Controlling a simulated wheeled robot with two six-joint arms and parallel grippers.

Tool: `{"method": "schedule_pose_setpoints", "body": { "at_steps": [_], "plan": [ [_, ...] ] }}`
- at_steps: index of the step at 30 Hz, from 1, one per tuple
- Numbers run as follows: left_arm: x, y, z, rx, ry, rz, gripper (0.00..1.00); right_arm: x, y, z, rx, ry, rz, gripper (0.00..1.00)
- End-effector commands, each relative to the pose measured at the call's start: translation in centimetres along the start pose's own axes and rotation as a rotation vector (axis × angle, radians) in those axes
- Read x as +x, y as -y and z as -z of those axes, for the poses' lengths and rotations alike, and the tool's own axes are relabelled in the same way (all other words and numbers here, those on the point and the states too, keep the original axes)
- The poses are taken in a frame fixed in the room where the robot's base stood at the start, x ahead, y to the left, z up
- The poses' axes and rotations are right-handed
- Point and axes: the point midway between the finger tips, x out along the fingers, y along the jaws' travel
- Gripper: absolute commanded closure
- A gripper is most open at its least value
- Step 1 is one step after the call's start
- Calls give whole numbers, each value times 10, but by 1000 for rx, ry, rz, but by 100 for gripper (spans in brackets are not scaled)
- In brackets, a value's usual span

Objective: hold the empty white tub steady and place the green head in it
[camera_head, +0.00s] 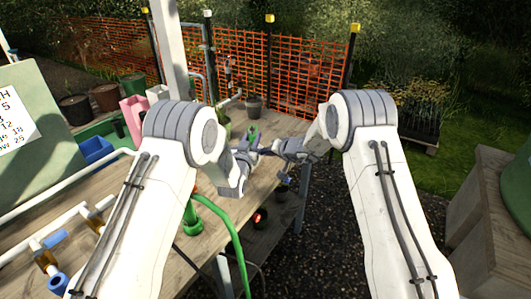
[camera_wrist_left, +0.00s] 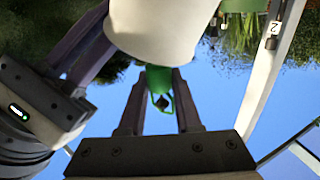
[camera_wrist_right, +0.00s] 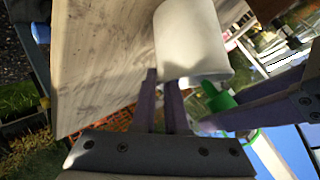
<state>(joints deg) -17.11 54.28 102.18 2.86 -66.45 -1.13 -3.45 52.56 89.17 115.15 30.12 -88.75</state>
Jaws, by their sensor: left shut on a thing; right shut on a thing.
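The green head (camera_wrist_left: 159,78) is between the fingers of my left gripper (camera_wrist_left: 158,95), which is shut on it. The white tub (camera_wrist_left: 155,30) is above it in the left wrist view, and its edge covers part of the head. My right gripper (camera_wrist_right: 163,75) is shut on the white tub (camera_wrist_right: 192,42) at its near edge. In the right wrist view the green head (camera_wrist_right: 216,98) is beside the tub's lower edge; I cannot tell whether any of it is inside. In the head view a green piece (camera_head: 253,131) shows near the two grippers, and the tub is not clearly visible.
A wooden bench (camera_head: 262,188) lies below the grippers, with gravel to its right. A green hose (camera_head: 236,240) and pipe fittings are at the front left. A blue bin (camera_head: 96,149) and pink pot (camera_head: 133,113) stand at the left. An orange mesh fence (camera_head: 300,75) is behind.

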Motion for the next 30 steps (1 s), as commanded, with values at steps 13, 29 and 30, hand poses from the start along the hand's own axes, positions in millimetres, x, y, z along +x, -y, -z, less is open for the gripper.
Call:
{"method": "schedule_pose_setpoints", "body": {
  "at_steps": [13, 29, 30],
  "plan": [
    [0, 0, -32, 0, 3, 0, 100, 0, 1, 1, 0, -1, 2, 100],
    [-2, -2, -44, 0, 13, -4, 32, 0, 3, 1, -1, -3, 7, 100],
    [-2, -1, -44, 0, 13, -3, 32, 0, 3, 1, -1, -3, 7, 100]
  ]
}}
